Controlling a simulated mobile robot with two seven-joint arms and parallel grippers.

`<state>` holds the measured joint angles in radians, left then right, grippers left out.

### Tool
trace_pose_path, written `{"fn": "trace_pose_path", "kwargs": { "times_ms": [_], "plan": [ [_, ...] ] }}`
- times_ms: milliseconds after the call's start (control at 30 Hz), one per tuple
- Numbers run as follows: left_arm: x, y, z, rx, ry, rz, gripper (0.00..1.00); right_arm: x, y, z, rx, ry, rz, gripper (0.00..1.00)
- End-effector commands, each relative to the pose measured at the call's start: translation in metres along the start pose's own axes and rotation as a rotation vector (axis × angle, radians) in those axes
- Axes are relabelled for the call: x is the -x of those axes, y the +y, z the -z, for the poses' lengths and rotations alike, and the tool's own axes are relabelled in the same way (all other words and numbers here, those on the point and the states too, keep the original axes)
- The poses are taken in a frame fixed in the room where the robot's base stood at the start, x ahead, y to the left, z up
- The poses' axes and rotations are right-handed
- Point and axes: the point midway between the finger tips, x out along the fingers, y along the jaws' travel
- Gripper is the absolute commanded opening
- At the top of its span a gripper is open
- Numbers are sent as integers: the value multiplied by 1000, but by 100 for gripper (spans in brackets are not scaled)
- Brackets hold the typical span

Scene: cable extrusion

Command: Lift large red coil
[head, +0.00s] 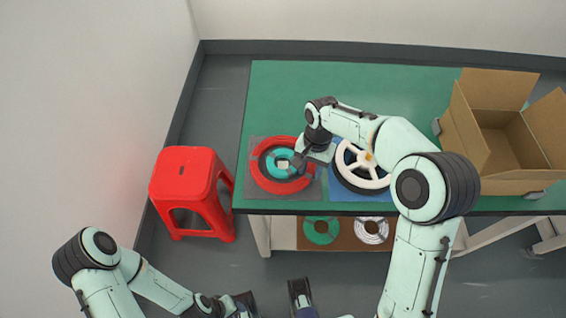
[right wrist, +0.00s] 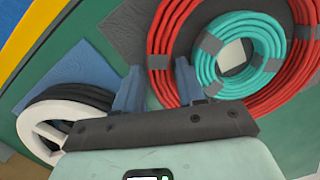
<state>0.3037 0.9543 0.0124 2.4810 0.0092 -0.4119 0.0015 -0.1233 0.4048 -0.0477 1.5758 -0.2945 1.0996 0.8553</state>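The large red coil (head: 258,176) lies flat on a grey mat at the left end of the green table. A smaller teal coil (head: 271,164) sits inside its ring. In the right wrist view, the red coil (right wrist: 163,38) has grey tape bands, and the teal coil (right wrist: 269,62) lies inside it. My right gripper (head: 300,166) is over the red coil's right side. In the right wrist view, its two fingers (right wrist: 157,88) are apart, with part of the red band between their tips. My left gripper (head: 243,303) is low at the bottom edge, away from the table, only partly visible.
An open cardboard box (head: 497,183) is at the table's right. A red stool (head: 183,173) stands left of the table. Green (head: 321,232) and white (head: 370,231) coils lie on the lower shelf.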

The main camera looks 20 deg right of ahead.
Motion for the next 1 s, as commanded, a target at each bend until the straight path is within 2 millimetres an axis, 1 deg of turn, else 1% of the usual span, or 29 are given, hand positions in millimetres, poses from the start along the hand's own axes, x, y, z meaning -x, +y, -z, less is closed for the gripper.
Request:
{"fn": "trace_pose_path", "kwargs": {
  "times_ms": [67, 100, 167, 200, 500, 667, 767, 867, 1000],
  "plan": [
    [0, 0, 0, 0, 0, 0, 43, 0, 0, 0, 0, 0, 0, 39],
    [0, 0, 0, 0, 0, 0, 43, 0, 0, 0, 0, 0, 0, 33],
    [0, 0, 0, 0, 0, 0, 43, 1, 0, 0, 0, 0, 0, 13],
    [0, 0, 0, 0, 0, 0, 43, 1, 0, 0, 0, 0, 0, 0],
    [0, 0, 0, 0, 0, 0, 43, 2, 0, 0, 1, 1, 1, 0],
    [2, 0, -1, 0, -2, 0, 43, 10, -1, -1, 1, 2, 2, 0],
    [3, 1, -2, 0, -4, 1, 43, 21, -1, -2, 2, 3, 3, 0],
    [5, 1, -3, 1, -7, 1, 43, 37, -1, -4, 2, 4, 4, 0],
    [10, 2, -5, 1, -15, 3, 43, 68, -1, -8, 2, 5, 5, 0]
  ]
}}
